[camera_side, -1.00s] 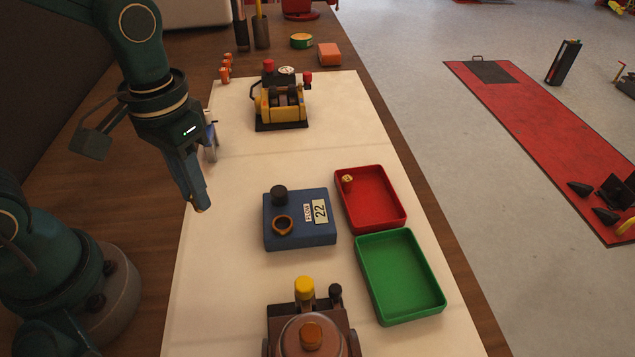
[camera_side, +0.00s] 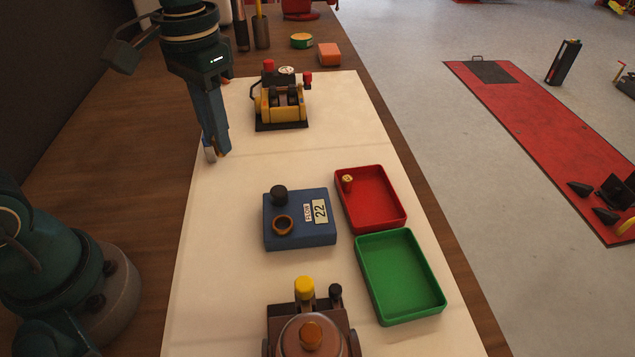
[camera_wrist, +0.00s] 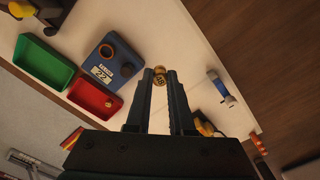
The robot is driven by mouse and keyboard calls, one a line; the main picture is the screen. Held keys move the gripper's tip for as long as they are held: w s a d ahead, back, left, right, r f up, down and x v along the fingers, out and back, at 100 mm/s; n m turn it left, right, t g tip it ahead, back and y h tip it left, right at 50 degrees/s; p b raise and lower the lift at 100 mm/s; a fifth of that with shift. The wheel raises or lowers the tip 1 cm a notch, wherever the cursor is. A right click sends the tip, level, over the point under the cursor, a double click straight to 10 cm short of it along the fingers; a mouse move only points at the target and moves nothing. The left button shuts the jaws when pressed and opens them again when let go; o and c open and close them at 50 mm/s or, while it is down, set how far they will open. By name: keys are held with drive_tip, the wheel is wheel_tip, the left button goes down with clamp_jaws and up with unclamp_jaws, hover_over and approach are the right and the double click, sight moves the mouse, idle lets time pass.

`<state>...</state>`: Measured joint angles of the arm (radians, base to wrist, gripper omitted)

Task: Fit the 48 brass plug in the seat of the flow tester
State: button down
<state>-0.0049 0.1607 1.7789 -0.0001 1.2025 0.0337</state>
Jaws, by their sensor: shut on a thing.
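My gripper (camera_side: 222,152) is over the left part of the white mat, away from the flow tester. In the wrist view my gripper (camera_wrist: 160,74) is shut on a brass plug (camera_wrist: 159,80); its number is too small to read surely. In the side view the plug is hidden or too small to make out. The flow tester (camera_side: 315,235) is a blue box marked "FLOW" and "22", with a brown ring-shaped seat (camera_side: 282,225) and a black knob (camera_side: 279,194). The seat looks empty. The wrist view also shows the tester (camera_wrist: 122,62).
A red tray (camera_side: 386,221) holds another brass plug (camera_side: 347,183); a green tray (camera_side: 428,316) looks empty. A yellow device (camera_side: 281,108) stands behind, a brown device (camera_side: 311,328) in front.

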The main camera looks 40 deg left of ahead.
drive_tip(key=shift+w+d+f+m, duration=0.1)
drive_tip(key=shift+d+f+m, duration=0.55)
drive_tip(key=shift+d+f, duration=0.85)
drive_tip(key=shift+d+f+m, duration=0.6)
drive_tip(key=shift+d+f, duration=0.3)
drive_tip(key=shift+d, duration=1.1)
drive_tip(key=shift+w+d+f+m, duration=0.1)
drive_tip(key=shift+d+f+m, duration=0.55)
drive_tip(key=shift+d+f, duration=0.85)
drive_tip(key=shift+d+f, duration=0.25)
drive_tip(key=shift+f, duration=0.3)
drive_tip(key=shift+c, duration=1.5)
unclamp_jaws()
drive_tip(key=shift+r, duration=0.1)
wheel_tip(320, 180, up, 8)
